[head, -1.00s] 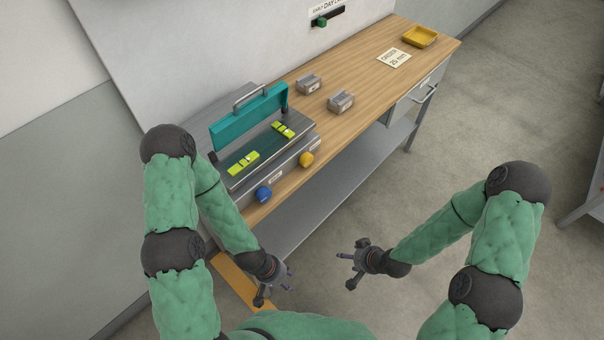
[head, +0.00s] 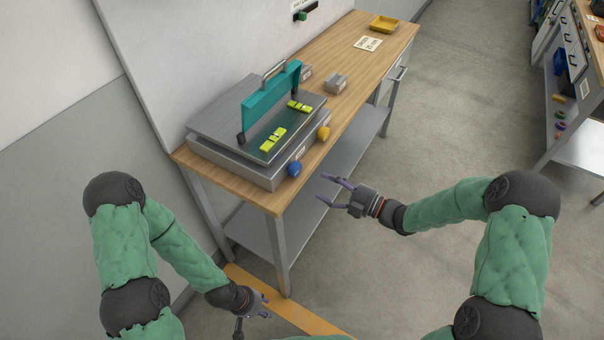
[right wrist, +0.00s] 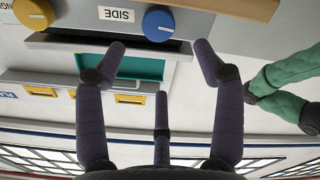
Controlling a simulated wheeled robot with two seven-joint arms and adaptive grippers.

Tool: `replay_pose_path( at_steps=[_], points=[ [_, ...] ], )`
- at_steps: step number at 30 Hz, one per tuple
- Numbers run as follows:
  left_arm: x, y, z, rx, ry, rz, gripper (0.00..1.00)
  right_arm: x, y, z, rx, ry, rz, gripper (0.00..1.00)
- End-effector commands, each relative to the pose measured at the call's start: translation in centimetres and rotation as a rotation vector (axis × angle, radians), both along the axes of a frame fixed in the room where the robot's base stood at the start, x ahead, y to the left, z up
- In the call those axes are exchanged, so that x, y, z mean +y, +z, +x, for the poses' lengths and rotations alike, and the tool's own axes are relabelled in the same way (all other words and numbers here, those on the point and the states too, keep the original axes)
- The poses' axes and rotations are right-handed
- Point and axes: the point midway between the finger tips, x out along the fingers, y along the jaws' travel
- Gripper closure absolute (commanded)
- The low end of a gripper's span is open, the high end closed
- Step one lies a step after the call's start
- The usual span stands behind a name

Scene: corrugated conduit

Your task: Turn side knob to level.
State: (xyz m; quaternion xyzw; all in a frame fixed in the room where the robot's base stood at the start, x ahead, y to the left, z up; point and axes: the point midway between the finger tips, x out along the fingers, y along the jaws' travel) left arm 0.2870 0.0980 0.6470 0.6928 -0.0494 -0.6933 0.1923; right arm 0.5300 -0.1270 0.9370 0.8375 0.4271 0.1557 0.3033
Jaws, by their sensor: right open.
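The blue side knob (head: 294,169) is on the front face of the grey machine (head: 240,170) on the bench. In the right wrist view the blue knob (right wrist: 158,24) sits beside a label reading SIDE (right wrist: 116,14). Two yellow-green level vials (head: 272,139) (head: 299,106) lie on the machine's top, by a raised teal flap (head: 268,97). My right gripper (head: 322,187) is open and empty, just in front of the blue knob and apart from it. In its wrist view the fingers (right wrist: 160,55) are spread. My left gripper (head: 254,310) hangs low, left of it, empty with fingers apart.
A yellow knob (head: 323,133) is on the same face, right of the blue one. Grey blocks (head: 336,83), a sign (head: 369,43) and a yellow tray (head: 384,23) are farther along the wooden bench (head: 352,50). Floor right of the bench is clear.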

Motion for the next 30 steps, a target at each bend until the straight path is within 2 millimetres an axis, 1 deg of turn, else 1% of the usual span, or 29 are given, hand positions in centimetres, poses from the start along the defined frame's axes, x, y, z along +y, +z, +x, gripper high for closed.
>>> replay_pose_path(
  at_steps=[1, 6, 12, 18, 28, 29, 30],
  points=[
    [0.0, -0.3, 0.0, 0.000, 0.000, 0.000, 0.60, 0.9, -0.1, 0.5, -0.001, 0.005, 0.001, 0.31],
    [0.0, -0.9, 0.0, 0.000, 0.001, 0.000, 0.60, 3.4, -0.2, 2.2, 0.001, 0.004, 0.001, 0.31],
    [0.0, -1.5, 0.0, 0.000, 0.001, 0.000, 0.60, 5.9, -0.1, 4.1, 0.001, 0.002, 0.000, 0.31],
    [0.0, -1.8, 0.0, 0.000, 0.001, 0.000, 0.60, 7.1, -0.1, 5.1, 0.002, -0.001, 0.001, 0.31],
    [0.0, -1.8, 0.0, 0.000, 0.001, 0.000, 0.60, 7.3, 0.0, 5.3, 0.003, -0.001, 0.001, 0.31],
    [0.0, -1.8, 0.0, 0.000, 0.001, 0.000, 0.60, 7.3, 0.0, 5.3, 0.003, -0.001, 0.001, 0.37],
    [0.0, -1.8, 0.0, 0.000, 0.001, 0.000, 0.60, 7.3, 0.0, 5.3, 0.003, -0.001, 0.001, 0.48]
  ],
)
